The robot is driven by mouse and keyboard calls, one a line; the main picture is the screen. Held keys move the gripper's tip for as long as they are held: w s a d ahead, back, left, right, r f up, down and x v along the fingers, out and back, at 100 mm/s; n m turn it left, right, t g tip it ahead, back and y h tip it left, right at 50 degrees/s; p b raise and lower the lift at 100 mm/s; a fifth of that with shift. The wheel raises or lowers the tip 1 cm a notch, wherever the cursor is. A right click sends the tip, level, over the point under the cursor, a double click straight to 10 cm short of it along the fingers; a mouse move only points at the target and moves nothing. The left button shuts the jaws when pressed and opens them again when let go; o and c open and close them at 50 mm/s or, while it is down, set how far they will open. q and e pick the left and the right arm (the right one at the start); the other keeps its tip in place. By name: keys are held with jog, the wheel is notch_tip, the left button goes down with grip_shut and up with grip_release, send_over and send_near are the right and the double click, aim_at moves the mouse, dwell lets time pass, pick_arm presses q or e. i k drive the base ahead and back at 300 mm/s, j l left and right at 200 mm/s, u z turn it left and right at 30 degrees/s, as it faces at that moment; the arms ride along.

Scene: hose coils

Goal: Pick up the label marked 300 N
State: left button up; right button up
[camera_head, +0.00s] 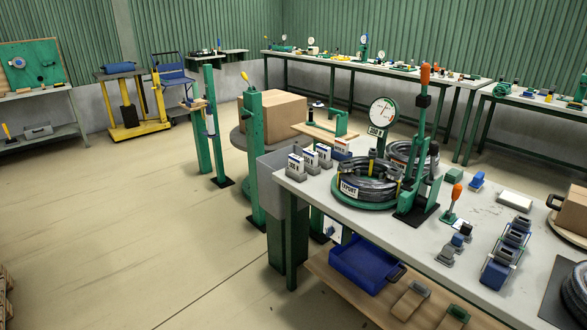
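Several small label blocks stand in a row at the left end of the near workbench (466,243). The front label block (295,166) is white-faced on a grey base. A second label block (310,160) and a third label block (324,155) stand behind it. A blue and white block (341,149) is at the far end of the row. Their print is too small to read, so I cannot tell which is marked 300 N. Neither of my grippers shows in the head view.
Right of the labels, a black hose coil (372,172) with a white tag lies on a green round base. A green press (421,180) and a dial gauge (383,111) stand close by. A blue bin (365,267) is on the lower shelf.

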aim_at(296, 163)
jog(key=i+l, duration=0.2)
jog(key=i+j+z, duration=0.1)
jog(key=i+j, duration=0.65)
jog(key=j, duration=0.15)
jog(key=i+j+z, duration=0.15)
jog(key=i+j, duration=0.55)
jog(key=j, duration=0.25)
jog(key=i+j+z, duration=0.15)
jog(key=i+j, duration=0.2)
jog(key=j, duration=0.15)
